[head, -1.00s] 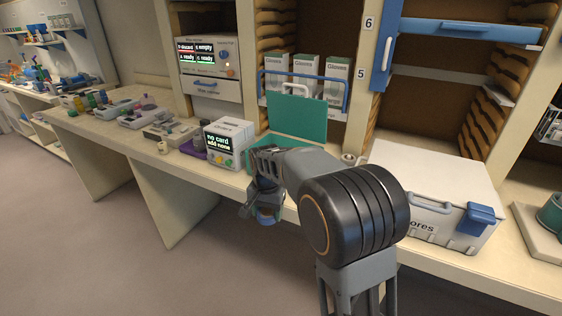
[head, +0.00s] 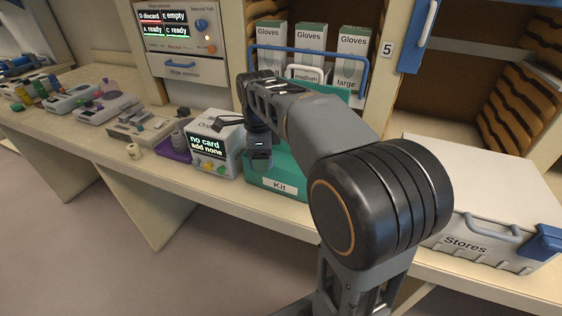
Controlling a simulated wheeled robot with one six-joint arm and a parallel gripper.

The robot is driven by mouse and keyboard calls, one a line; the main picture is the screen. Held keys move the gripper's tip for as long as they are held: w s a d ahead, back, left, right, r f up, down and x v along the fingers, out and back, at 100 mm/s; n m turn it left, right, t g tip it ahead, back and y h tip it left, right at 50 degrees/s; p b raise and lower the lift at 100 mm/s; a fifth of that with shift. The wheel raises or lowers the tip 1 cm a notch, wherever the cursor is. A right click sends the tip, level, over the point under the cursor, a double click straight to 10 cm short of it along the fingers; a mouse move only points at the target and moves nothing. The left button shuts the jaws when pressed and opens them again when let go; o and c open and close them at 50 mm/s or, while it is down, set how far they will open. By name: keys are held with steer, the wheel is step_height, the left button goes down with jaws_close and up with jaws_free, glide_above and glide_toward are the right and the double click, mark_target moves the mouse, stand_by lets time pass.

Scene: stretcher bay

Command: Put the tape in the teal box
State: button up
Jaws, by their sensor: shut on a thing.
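The teal box (head: 279,186), labelled Kit, stands on the counter with its teal lid (head: 335,93) raised at the back. My gripper (head: 260,163) points down in front of the box's left part, and my arm covers much of the box and its inside. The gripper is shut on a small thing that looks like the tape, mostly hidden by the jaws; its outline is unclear. I cannot tell whether it is over the box opening or still in front of it.
A white device (head: 214,146) reading "no card" stands just left of the box, beside a purple tray (head: 174,148). A small cream roll (head: 133,151) lies farther left. A white Stores chest (head: 470,205) is at right. Glove boxes (head: 308,48) stand on the shelf behind.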

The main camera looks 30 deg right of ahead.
steer(key=p, duration=0.2)
glide_above(280, 164)
steer(key=s+a, duration=0.1)
steer(key=s, duration=0.1)
steer(key=f, duration=0.6)
steer(key=shift+s+a+f, duration=0.1)
steer(key=shift+s+f, duration=0.15)
steer(key=shift+f, duration=2.75)
steer(key=shift+f+b, duration=0.2)
steer(key=shift+b, duration=0.2)
